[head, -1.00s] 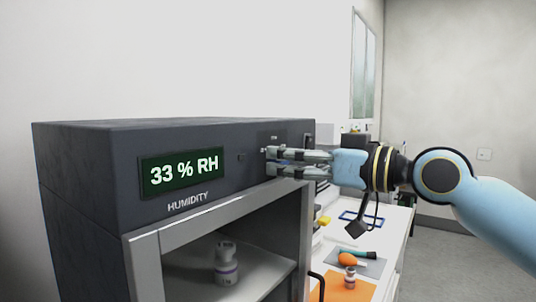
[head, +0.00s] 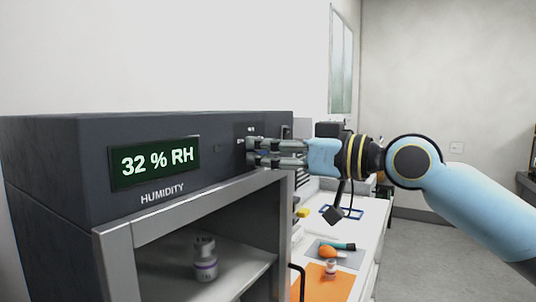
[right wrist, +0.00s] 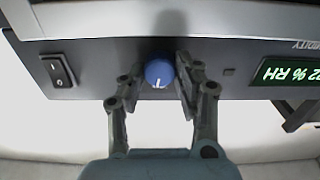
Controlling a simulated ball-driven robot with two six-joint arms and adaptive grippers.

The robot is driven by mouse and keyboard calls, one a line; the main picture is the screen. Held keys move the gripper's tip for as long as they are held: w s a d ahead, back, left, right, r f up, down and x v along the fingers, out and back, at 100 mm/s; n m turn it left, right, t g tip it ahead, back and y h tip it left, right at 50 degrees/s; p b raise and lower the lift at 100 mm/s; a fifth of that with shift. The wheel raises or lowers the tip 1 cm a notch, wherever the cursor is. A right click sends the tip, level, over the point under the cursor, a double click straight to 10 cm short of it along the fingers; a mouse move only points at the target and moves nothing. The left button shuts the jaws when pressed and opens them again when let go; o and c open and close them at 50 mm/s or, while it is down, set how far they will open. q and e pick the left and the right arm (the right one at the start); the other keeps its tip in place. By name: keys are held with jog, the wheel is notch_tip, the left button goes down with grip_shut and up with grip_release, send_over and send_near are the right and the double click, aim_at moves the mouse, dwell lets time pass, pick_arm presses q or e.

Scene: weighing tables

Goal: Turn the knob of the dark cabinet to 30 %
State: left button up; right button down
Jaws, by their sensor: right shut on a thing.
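The dark cabinet (head: 50,165) stands at the left in the head view. Its green display (head: 155,162) reads 32 % RH, above the word HUMIDITY. In the right wrist view, the blue knob (right wrist: 158,73) with a white pointer line sits on the cabinet's front panel. My right gripper (right wrist: 158,82) has its fingers on either side of the knob and is shut on it. In the head view my right gripper (head: 250,152) reaches the panel from the right and hides the knob. My left gripper is not in view.
A black rocker switch (right wrist: 58,70) is beside the knob on the panel. A white bench (head: 365,240) behind holds an orange mat (head: 345,284), a blue frame and small items.

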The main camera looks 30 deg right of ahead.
jog(key=shift+f+n+b, duration=0.25)
jog(key=shift+n+b, duration=0.55)
jog(key=shift+b, duration=0.3)
jog(key=shift+r, duration=0.25)
jog(key=c, duration=0.9)
grip_release()
jog(key=shift+c, duration=0.2)
notch_tip(320, 180, up, 10)
